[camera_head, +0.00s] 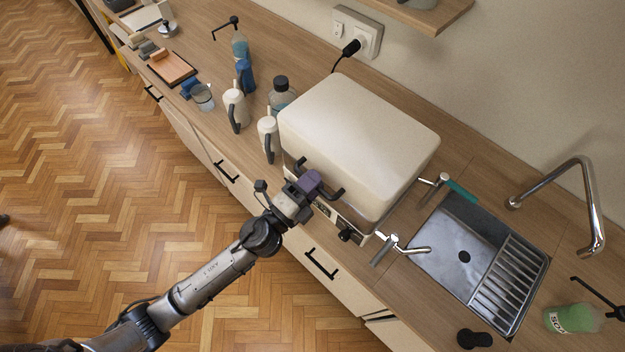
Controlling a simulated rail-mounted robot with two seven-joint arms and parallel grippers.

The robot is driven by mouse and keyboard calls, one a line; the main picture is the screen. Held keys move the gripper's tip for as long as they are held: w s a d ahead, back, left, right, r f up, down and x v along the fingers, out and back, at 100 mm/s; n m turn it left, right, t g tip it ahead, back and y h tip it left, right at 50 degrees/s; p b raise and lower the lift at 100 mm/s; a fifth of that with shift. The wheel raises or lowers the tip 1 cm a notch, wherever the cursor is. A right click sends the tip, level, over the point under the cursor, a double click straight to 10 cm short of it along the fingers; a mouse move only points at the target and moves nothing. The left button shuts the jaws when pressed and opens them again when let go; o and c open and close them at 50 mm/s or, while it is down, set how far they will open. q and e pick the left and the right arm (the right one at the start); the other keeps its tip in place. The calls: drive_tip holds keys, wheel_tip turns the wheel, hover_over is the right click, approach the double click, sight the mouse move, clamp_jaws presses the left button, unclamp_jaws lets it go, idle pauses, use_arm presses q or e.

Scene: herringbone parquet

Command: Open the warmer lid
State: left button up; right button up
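The warmer is a large cream box on the counter, and its rounded lid (362,140) is down over the body. A dark lid handle (335,194) runs along the front. A dark knob (347,236) sits on the front panel below it. My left gripper (311,182), with purplish fingers, is at the middle of the handle and hides that part of it. Whether the fingers are closed around the handle cannot be seen. My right gripper is not in view.
A sink (465,255) with a tap (590,205) lies to the right. A shelf (425,14) is on the wall above. The floor in front is clear.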

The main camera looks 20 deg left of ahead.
use_arm(q)
clamp_jaws()
idle(0.4)
